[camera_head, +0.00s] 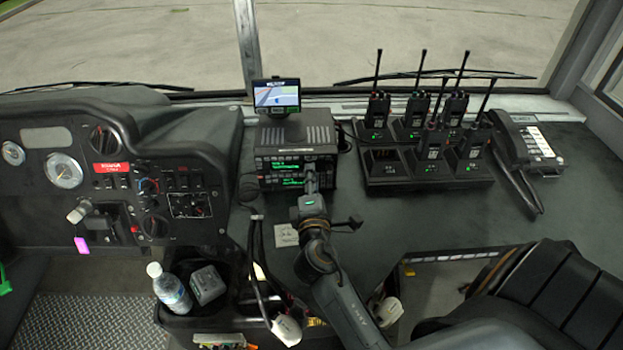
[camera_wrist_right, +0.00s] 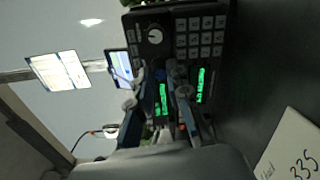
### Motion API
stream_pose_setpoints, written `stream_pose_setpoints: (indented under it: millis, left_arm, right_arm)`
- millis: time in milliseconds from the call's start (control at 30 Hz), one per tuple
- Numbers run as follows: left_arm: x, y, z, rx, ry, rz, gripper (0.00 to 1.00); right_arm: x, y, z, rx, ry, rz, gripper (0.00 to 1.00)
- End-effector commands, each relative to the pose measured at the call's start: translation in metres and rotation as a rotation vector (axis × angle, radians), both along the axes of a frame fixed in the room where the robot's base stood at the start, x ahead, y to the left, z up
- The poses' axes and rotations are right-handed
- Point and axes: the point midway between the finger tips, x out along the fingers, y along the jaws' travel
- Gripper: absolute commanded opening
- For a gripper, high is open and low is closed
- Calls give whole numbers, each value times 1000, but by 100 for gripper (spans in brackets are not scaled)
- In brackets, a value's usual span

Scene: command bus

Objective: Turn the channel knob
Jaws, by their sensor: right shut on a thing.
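The radio stack (camera_head: 293,165) stands on the dash, a dark box with two units and green displays. It also shows in the right wrist view, with a keypad (camera_wrist_right: 200,38) and a round dial (camera_wrist_right: 155,36) with a white mark. My right gripper (camera_head: 311,181) is at the right part of the radio's front face. In the right wrist view its fingers (camera_wrist_right: 159,80) reach to the radio front between the green displays and are shut on a small knob there, taken as the channel knob. The fingers mostly hide this knob. My left gripper is not in view.
A small screen (camera_head: 276,95) stands above the radio. A charger rack (camera_head: 430,180) with several handheld radios and a phone handset (camera_head: 527,140) are to the right. Cables (camera_head: 257,250) hang left of my right arm. A bottle (camera_head: 169,287) stands lower left.

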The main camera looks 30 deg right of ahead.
Motion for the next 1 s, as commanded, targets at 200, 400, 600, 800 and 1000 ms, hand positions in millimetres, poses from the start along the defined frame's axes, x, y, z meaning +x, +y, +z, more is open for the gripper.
stream_pose_setpoints:
  millis: [200, 400, 600, 800, 1000]
  left_arm:
    - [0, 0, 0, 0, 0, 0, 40]
    - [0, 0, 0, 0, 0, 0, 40]
    - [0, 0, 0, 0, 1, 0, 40]
    - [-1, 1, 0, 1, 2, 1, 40]
    - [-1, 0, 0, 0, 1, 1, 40]
  right_arm:
    - [0, 0, -1, 3, 1, 0, 0]
    - [0, 0, -1, 2, 1, 0, 27]
    - [0, 0, -1, 1, 0, 0, 27]
    - [0, 0, 7, 0, -4, 0, 27]
    - [1, 0, 43, -2, -14, 0, 27]
